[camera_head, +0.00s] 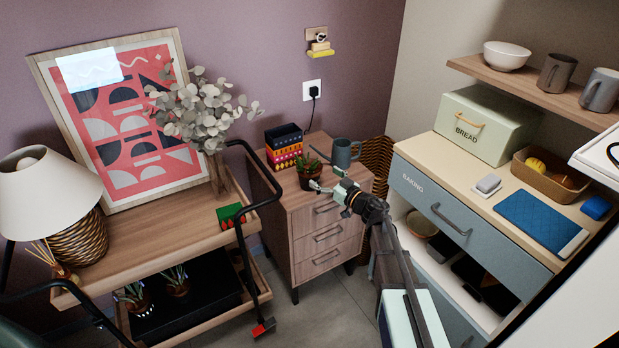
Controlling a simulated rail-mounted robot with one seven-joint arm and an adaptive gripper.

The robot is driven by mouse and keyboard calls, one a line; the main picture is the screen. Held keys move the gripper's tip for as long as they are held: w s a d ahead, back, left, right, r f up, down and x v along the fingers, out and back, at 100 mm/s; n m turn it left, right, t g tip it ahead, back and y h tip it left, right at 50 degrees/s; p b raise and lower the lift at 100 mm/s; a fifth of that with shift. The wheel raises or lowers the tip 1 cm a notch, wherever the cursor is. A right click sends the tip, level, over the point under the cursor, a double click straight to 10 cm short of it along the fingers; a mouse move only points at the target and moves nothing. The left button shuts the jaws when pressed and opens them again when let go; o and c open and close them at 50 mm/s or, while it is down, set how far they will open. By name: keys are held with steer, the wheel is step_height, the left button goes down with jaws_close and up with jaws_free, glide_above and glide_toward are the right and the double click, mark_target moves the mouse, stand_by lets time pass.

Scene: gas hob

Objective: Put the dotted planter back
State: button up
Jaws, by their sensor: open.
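A small reddish-brown pot with a green spiky plant (311,183) stands on top of the wooden drawer cabinet (322,208). It may be the dotted planter, but its pattern is too small to make out. My gripper (324,178) is open and reaches in from the right, close beside this pot, its fingers overlapping the pot's right side in the picture. I cannot tell whether they touch it. Two more potted plants stand on the trolley's lower shelf, one at the left (136,300) and one farther right (177,283).
A grey mug (346,153) and a stack of colourful patterned boxes (284,146) stand behind the pot on the cabinet. The trolley (150,240), with its black handle (262,160), is at the left. A blue-grey drawer unit (450,212) is at the right.

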mark_target(309, 171)
steer(key=shift+x, duration=4)
steer(key=shift+w+d, duration=0.1)
steer(key=shift+d, duration=0.05)
steer(key=c, duration=1.3)
